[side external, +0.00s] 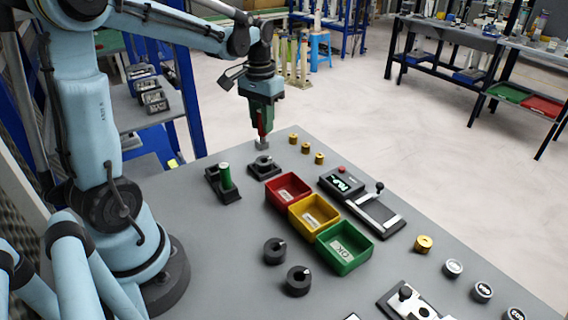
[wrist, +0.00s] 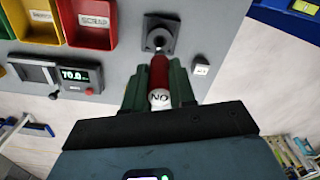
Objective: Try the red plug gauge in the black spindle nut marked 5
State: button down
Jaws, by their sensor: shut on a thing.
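My gripper (side external: 262,112) points down and is shut on the red plug gauge (side external: 262,127), which is upright. In the wrist view the red gauge (wrist: 159,72) sits between the green fingers, with a white end marked "NO" facing the camera. A black spindle nut (side external: 264,163) sits on a dark square base just below and in front of the gauge. In the side view a gap shows between gauge and nut. In the wrist view the gauge's silver far end overlaps the nut (wrist: 153,27); I cannot tell its exact alignment. No number is readable on the nut.
A green gauge (side external: 225,176) stands in a holder. Red (side external: 288,188), yellow (side external: 313,213) and green (side external: 344,247) bins, a display box (side external: 342,183), brass pieces (side external: 306,148) and two black nuts (side external: 275,250) occupy the table.

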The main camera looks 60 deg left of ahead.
aim_at(263, 142)
jog(key=shift+f, duration=2.05)
jog(key=shift+f, duration=0.75)
dwell(1.3)
jog(key=shift+r, duration=0.15)
jog(key=shift+r, duration=2.45)
